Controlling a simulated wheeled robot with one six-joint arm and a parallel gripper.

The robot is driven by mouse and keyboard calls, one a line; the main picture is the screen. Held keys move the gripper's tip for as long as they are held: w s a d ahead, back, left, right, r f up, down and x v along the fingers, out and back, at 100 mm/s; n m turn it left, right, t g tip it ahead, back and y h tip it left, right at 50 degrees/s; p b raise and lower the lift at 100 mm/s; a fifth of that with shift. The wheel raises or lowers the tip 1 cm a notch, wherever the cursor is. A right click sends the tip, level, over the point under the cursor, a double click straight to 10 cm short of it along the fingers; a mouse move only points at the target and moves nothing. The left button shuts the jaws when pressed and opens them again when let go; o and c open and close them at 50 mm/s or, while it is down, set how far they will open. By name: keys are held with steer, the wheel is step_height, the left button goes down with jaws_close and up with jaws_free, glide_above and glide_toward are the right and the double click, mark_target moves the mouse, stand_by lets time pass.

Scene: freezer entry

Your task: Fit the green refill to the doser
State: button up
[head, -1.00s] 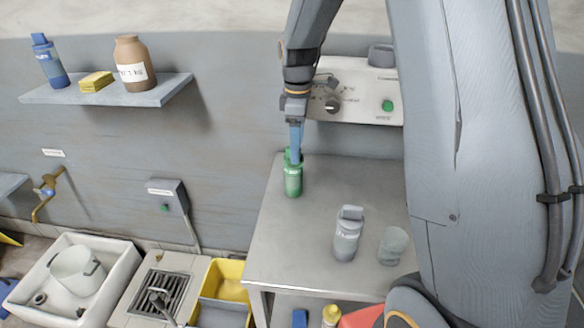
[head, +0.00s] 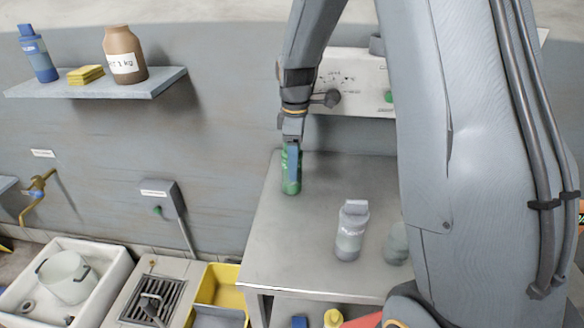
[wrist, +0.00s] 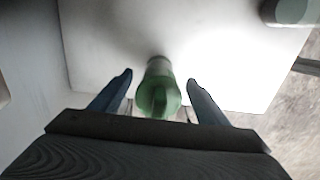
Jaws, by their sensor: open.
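The green refill (head: 291,186) is a green bottle standing upright at the back left of the steel table (head: 290,245). My gripper (head: 292,170) points down over it, its blue fingers hiding part of the bottle. In the wrist view the refill (wrist: 157,92) sits between the two open fingers of my gripper (wrist: 160,78), with a visible gap on each side. A pale panel (head: 350,82) with a dark knob is on the wall behind the table, partly hidden by my arm. I cannot tell which thing is the doser.
A grey-white bottle (head: 350,235) and a greyish cup (head: 396,244) stand toward the table's front right. A wall shelf (head: 110,88) at left holds a blue bottle, yellow sponges and a brown jar. A sink, drain and yellow bin are at lower left. The table's front left is clear.

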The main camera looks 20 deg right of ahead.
steer(key=shift+c, duration=0.2)
steer(key=c, duration=1.2)
steer(key=shift+r+p, duration=0.7)
steer(key=shift+r, duration=0.1)
steer(key=shift+r+p, duration=1.85)
steer(key=shift+r, duration=0.9)
steer(key=shift+w, duration=0.1)
